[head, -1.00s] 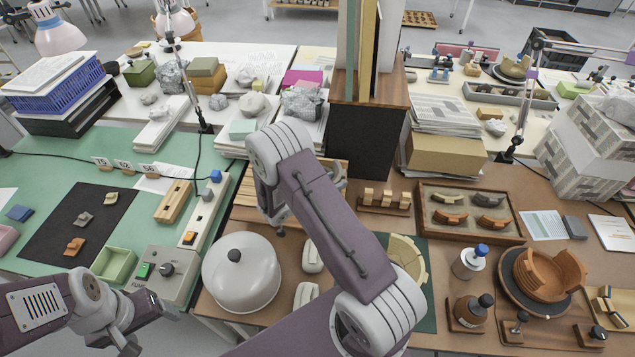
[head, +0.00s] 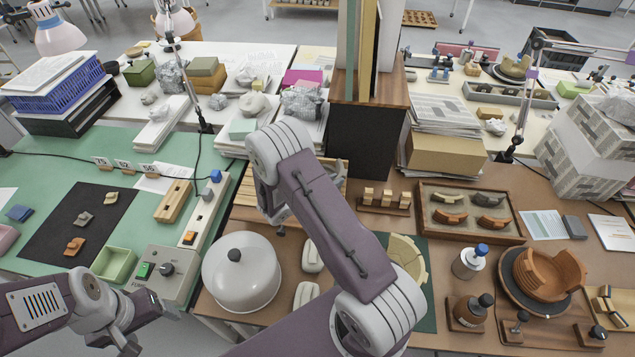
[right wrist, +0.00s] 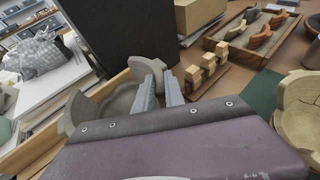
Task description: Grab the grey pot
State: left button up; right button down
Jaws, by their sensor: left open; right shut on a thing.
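The grey pot (right wrist: 118,98) is a broken, open bowl with raised wall pieces, seen in the right wrist view beyond my right wrist. My right gripper (right wrist: 160,76) reaches its far wall, with its two fingers close together and shut on that wall. In the head view my right arm hides most of the pot and the right gripper. My left gripper (head: 150,328) is open and empty at the lower left, by the front edge of the green table.
A wooden slatted board (head: 243,192) lies beside the right arm. A white dome (head: 241,275) stands in front of it. A tray of sherds (head: 470,212), a bottle (head: 470,262) and an orange bowl (head: 540,275) stand to the right. A dark upright block (head: 362,140) stands behind.

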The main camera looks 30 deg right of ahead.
jog(key=shift+r, duration=0.1)
dwell(0.7)
jog(key=shift+r, duration=0.25)
notch_tip(320, 180, up, 3)
jog(key=shift+r, duration=0.2)
jog(key=s+d+r+p, duration=0.1)
jog(key=s+r+p, duration=0.4)
jog(key=s, duration=0.6)
jog(key=shift+s+d+r+p, duration=0.3)
jog(key=shift+r+p, duration=0.05)
jog(key=shift+r, duration=0.6)
